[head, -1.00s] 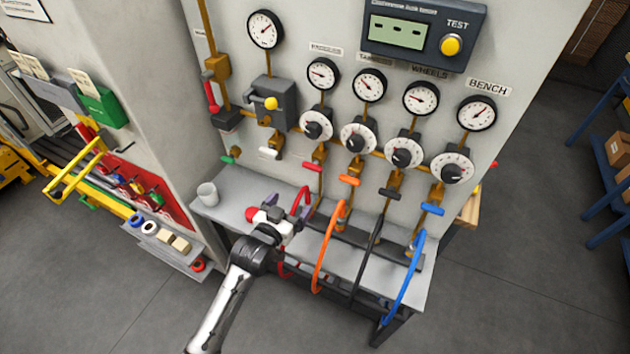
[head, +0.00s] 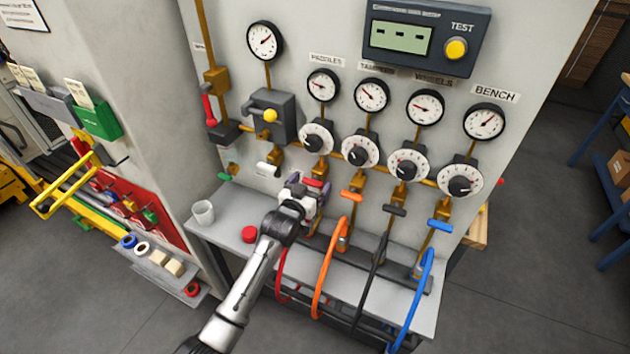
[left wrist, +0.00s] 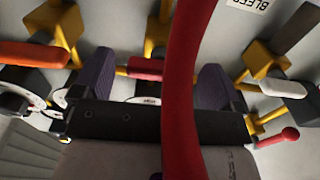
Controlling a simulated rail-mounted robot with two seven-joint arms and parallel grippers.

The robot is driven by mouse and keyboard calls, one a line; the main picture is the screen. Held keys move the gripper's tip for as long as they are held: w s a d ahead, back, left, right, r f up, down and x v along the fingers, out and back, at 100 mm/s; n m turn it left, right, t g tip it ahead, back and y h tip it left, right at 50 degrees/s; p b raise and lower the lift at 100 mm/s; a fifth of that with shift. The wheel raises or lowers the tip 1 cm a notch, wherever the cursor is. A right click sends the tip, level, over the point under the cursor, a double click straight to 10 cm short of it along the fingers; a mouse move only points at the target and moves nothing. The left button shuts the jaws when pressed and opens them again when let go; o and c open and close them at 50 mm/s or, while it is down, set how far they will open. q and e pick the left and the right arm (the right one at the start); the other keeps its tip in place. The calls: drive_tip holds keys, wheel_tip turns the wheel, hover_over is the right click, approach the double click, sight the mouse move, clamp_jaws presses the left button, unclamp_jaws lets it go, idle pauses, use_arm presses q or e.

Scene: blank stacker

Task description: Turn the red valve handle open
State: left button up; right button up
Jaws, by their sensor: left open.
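The red valve handle (head: 316,182) is a small crossbar on the first of the row of brass drop pipes, above the bench. It lies crosswise to its pipe. My left gripper (head: 306,186) is at this handle and partly covers it in the head view. In the left wrist view, the handle (left wrist: 145,68) shows between the two dark purple fingertips (left wrist: 155,80), which are open with gaps visible. I cannot tell whether either finger touches it. The red hose (left wrist: 188,95) crosses in front of the gripper there and hides part of the handle. My right gripper is not in view.
Close by are an orange handle (head: 352,196) to the right and a white handle (head: 268,168) to the left. A red lever (head: 209,108) is further left. A grey cup (head: 203,213) and a red round piece (head: 249,234) stand on the bench (head: 222,231).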

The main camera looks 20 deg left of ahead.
use_arm(q)
drive_tip(key=shift+w+d, duration=0.15)
drive_tip(key=shift+w, duration=1.3)
drive_tip(key=c, duration=0.9)
